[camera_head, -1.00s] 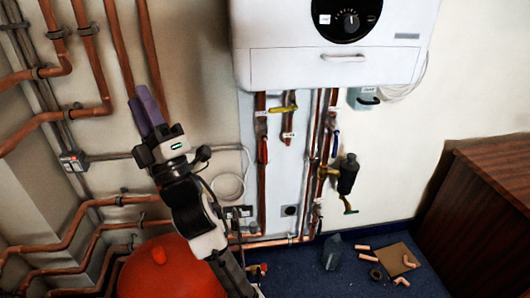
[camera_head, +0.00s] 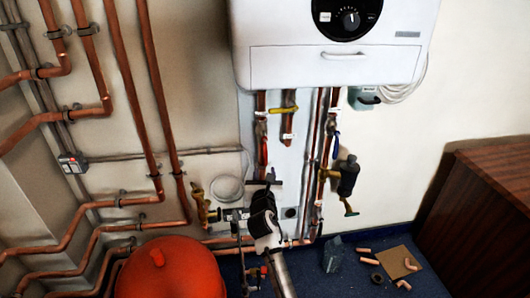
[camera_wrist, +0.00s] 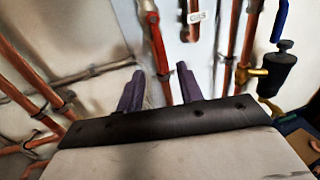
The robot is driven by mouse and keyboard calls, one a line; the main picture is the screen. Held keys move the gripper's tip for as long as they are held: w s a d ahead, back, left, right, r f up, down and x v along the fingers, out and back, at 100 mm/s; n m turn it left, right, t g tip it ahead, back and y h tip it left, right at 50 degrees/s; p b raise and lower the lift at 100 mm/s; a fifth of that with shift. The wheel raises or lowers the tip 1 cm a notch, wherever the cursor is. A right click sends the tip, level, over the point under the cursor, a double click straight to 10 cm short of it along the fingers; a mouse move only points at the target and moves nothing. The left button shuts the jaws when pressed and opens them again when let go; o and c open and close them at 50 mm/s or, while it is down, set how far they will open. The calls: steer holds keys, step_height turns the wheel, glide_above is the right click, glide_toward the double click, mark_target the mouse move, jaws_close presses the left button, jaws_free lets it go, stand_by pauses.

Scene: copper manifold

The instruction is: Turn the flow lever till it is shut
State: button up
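A red lever (camera_head: 264,151) points down along the left copper pipe under the boiler. I take it for the flow lever; the tag above it is too small to read. In the wrist view the red lever (camera_wrist: 159,48) points down, ahead of the gap between my fingers. My gripper (camera_head: 265,182) is below the lever in the head view. In the wrist view my gripper (camera_wrist: 159,85) has its two dark purple fingers wide apart, with nothing between them. The fingers look apart from the lever.
A yellow lever (camera_head: 283,110) lies across the pipe to the right, near a GAS tag (camera_wrist: 196,18). A blue lever (camera_head: 335,146) and a dark filter body (camera_head: 348,176) are further right. A red vessel (camera_head: 172,270) stands low left. Pipe offcuts lie on the floor.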

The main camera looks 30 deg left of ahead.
mark_target(265, 153)
steer(key=x, duration=1.3)
steer(key=shift+r, duration=0.1)
steer(key=shift+c, duration=0.3)
jaws_close()
